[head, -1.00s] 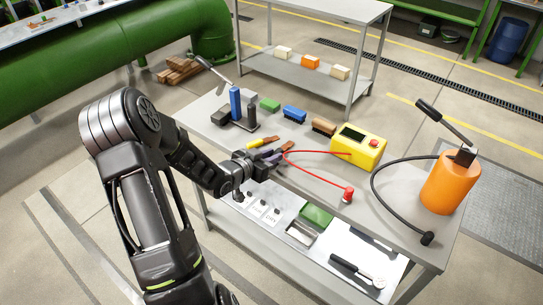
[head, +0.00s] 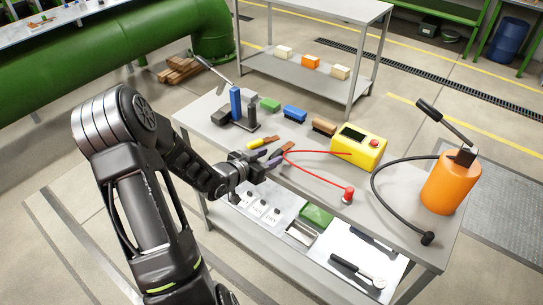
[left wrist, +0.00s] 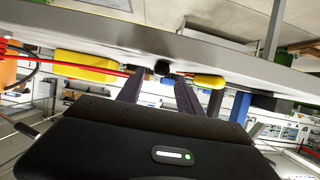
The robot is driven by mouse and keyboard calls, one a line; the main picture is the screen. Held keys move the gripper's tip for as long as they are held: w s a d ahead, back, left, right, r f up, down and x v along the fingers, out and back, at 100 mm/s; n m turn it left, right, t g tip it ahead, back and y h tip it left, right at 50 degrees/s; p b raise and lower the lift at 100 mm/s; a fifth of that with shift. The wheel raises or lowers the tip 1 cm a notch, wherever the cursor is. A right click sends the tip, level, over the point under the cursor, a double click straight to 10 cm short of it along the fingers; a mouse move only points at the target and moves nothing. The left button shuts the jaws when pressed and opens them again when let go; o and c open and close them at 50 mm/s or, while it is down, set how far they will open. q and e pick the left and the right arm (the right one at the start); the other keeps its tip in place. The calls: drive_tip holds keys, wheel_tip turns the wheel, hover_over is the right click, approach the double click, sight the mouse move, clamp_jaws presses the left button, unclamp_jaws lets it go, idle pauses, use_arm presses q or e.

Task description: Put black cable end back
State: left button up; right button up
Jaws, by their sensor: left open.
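The black cable (head: 375,190) runs from the orange cylinder (head: 447,185) in a loop over the table. Its black end (head: 428,238) lies on the grey tabletop near the front right corner. My left gripper (head: 276,160) is open at the table's front edge, well to the left of that end. Its two fingers (left wrist: 158,88) also show in the left wrist view, with a small dark round thing between them that I cannot identify. My right gripper is not in view.
A red cable (head: 315,178) runs from a yellow box (head: 358,147) to a red end (head: 348,194). Brushes (head: 323,127), a blue block stand (head: 236,104) and a yellow-handled tool (head: 258,143) lie farther left. The lower shelf (head: 350,250) holds a green box and a gauge tool.

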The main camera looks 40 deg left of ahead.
use_arm(q)
drive_tip(key=v, duration=1)
drive_tip(key=shift+s, duration=0.15)
drive_tip(key=shift+d+r, duration=0.1)
drive_tip(key=w+d+f+n+g+h, duration=0.1)
drive_tip(key=d+f+g+h, duration=0.15)
drive_tip(key=d+f, duration=0.75)
drive_tip(key=d+f+n+g+h, duration=0.1)
drive_tip(key=d+f+g, duration=0.2)
drive_tip(key=d+f, duration=0.65)
drive_tip(key=s+d+f+g, duration=0.3)
drive_tip(key=s+d, duration=0.5)
drive_tip(key=d, duration=0.1)
drive_tip(key=s+d+f+g, duration=0.3)
drive_tip(key=s+d+g, duration=0.1)
drive_tip(key=s+d, duration=0.3)
drive_tip(key=shift+s+d+f+h, duration=0.35)
drive_tip(key=shift+d+f+h, duration=0.1)
drive_tip(key=shift+d, duration=0.5)
drive_tip(key=shift+g, duration=0.25)
